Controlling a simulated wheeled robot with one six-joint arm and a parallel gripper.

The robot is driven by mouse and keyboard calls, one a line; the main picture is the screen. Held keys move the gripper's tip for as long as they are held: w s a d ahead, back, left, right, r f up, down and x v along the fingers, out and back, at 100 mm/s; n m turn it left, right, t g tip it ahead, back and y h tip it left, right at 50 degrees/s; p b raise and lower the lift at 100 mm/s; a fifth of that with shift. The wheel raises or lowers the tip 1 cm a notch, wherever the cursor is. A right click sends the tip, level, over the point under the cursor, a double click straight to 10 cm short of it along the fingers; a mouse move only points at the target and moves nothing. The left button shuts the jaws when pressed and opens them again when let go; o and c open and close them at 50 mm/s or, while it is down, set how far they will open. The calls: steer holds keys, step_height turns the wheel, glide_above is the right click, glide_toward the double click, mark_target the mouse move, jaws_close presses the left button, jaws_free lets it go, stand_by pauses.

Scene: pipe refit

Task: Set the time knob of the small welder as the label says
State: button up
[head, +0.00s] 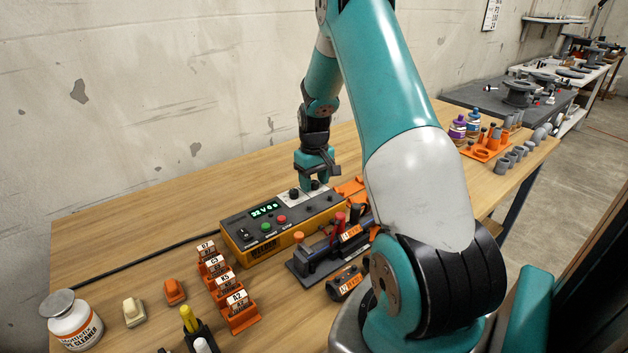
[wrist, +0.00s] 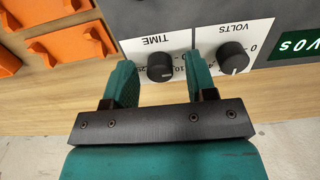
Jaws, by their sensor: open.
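The small welder (head: 280,228) is a yellow and dark box on the bench, with a green display (head: 265,210) that appears to read "32 V 0 s". My gripper (head: 316,182) is above the welder's knob end. In the wrist view my open gripper (wrist: 160,85) has its two teal fingers on either side of the black time knob (wrist: 160,67), under the upside-down TIME label (wrist: 160,41). Whether the fingers touch the knob I cannot tell. The black volts knob (wrist: 233,57) is just right of the right finger. The label giving the setting is not readable.
Orange holders (wrist: 75,45) lie beside the welder. A dark clamp fixture with a labelled pipe (head: 327,247) stands in front of it. Several orange tag stands (head: 238,312), a white cleaner jar (head: 72,320) and small fittings are at the front left. The bench behind the welder is clear.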

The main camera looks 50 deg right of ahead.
steer(key=shift+c, duration=0.4)
steer(key=c, duration=0.8)
steer(key=shift+c, duration=0.2)
steer(key=m+p, duration=0.1)
steer(key=m, duration=0.3)
steer(key=shift+r, duration=0.1)
steer(key=shift+m+p, duration=0.45)
steer(key=shift+m, duration=1.45)
steer(key=shift+w, duration=0.1)
steer(key=o, duration=0.9)
